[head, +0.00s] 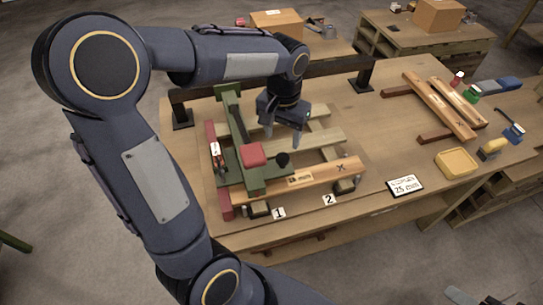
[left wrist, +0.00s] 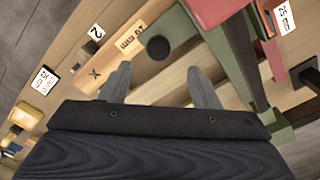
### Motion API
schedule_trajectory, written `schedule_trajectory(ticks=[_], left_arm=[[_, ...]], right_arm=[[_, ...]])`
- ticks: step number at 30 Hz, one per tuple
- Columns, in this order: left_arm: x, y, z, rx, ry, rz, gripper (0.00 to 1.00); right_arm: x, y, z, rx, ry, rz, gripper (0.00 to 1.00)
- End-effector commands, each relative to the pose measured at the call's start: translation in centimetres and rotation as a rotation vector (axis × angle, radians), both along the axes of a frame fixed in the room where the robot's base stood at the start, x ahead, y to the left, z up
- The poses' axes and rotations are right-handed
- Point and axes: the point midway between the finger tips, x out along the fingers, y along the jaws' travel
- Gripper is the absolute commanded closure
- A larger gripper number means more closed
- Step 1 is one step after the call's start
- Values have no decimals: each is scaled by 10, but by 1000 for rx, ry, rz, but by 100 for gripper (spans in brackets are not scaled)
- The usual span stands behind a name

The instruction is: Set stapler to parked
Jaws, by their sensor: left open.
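The stapler seems to be the green carriage (head: 270,185) with a red block (head: 252,154) and a black round knob (head: 282,159). It sits over the left part of a wooden frame, on a long green arm (head: 232,115). My left gripper (head: 283,138) is open and empty above the slats, just behind the knob. In the left wrist view the open fingers (left wrist: 160,82) point toward the knob (left wrist: 158,48), apart from it. The red block (left wrist: 222,8) is partly cut off there. My right gripper cannot be made out.
Plates 1 (head: 279,213) and 2 (head: 329,199) lie in front. A dark rail (head: 325,68) runs behind.

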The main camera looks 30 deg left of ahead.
Motion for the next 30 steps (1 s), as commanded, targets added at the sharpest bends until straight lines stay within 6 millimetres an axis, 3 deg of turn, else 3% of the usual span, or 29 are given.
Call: schedule_trajectory(ticks=[18, 28, 30], left_arm=[[2, 0, -76, 5, 9, 0, 44], [2, 0, -80, 6, 5, 0, 44], [2, 0, -79, 5, 5, -1, 53]], right_arm=[[0, 0, 3, 0, 0, 0, 45], [0, 0, 3, 0, 0, 0, 45], [0, 0, 3, 0, 0, 0, 45]])
